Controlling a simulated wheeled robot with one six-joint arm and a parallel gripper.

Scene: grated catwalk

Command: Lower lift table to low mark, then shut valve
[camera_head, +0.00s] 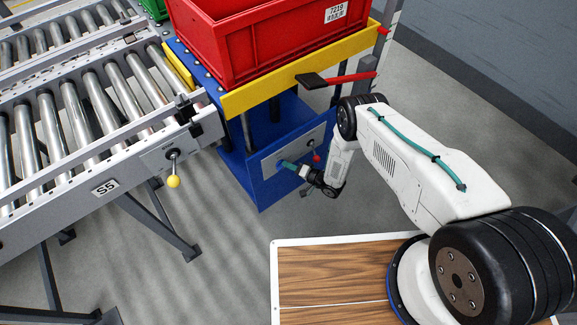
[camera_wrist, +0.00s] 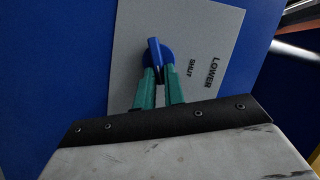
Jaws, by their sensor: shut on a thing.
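The lift table has a blue base (camera_head: 240,175) and a yellow-edged top (camera_head: 290,82), which stands well above the base. A grey plate (camera_wrist: 122,40) on the base reads LOWER and SHUT in the wrist view. On it is a round blue valve knob (camera_wrist: 154,44) with a raised bar. My gripper (camera_wrist: 159,75) has its green fingers closed on the bar; in the head view my gripper (camera_head: 288,165) reaches the plate from the right. The fingers hide the bar's lower part. I cannot make out the low mark.
A red crate (camera_head: 245,50) labelled 7219 stands on the table top. A roller conveyor (camera_head: 85,110) marked S5, with a yellow-knobbed lever (camera_head: 173,180), adjoins on the left. The floor in front is clear.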

